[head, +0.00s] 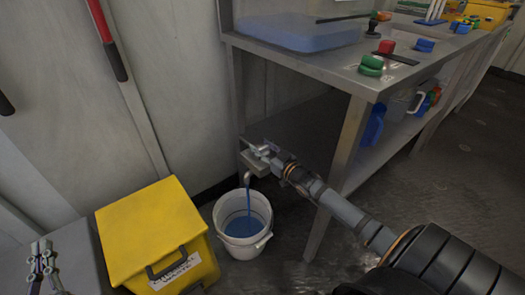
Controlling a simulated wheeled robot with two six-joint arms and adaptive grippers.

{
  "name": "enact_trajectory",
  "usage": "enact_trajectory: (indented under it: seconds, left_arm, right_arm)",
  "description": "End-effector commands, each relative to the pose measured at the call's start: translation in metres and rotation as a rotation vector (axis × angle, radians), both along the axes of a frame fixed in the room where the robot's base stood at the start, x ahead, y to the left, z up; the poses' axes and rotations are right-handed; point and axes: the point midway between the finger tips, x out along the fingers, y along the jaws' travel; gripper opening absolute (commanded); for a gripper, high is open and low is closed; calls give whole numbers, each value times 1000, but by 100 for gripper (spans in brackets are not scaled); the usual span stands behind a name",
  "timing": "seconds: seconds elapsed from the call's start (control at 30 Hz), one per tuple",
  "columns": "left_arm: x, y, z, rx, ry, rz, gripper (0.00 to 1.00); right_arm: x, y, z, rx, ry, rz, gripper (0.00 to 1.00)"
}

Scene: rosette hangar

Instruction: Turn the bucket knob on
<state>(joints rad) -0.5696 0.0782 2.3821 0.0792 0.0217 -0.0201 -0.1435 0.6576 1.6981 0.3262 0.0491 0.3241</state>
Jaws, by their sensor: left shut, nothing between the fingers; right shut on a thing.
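The bucket (229,238) is white and stands upright on the floor, with blue liquid inside. Above it, a small tap with a spout (247,177) sits on a grey bracket (255,162) by the bench leg. A thin blue stream runs from the spout into the bucket. My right gripper (263,151) reaches in from the lower right and is shut on the knob at the tap; its fingers mostly hide the knob. My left gripper (41,250) is shut and empty at the lower left, away from the tap.
A yellow lidded box (155,232) stands left of the bucket. A metal workbench (345,76) rises behind, with a blue translucent tub (300,32) and small coloured items on top. A red-handled tool (107,40) leans on the wall. The dark floor at right is open.

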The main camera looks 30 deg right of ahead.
Motion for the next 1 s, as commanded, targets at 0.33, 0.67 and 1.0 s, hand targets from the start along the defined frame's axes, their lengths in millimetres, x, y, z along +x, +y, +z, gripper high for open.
enact_trajectory:
  seconds: [0.33,0.67,1.0]
  left_arm:
    - [0,0,3,-1,-10,0,0]
    - [0,0,2,-1,-9,0,0]
    - [0,0,10,0,-9,0,0]
  right_arm:
    - [-1,-2,-2,-4,8,-2,49]
    - [-1,0,-2,-2,6,-1,70]
    - [0,-1,2,2,4,-8,70]
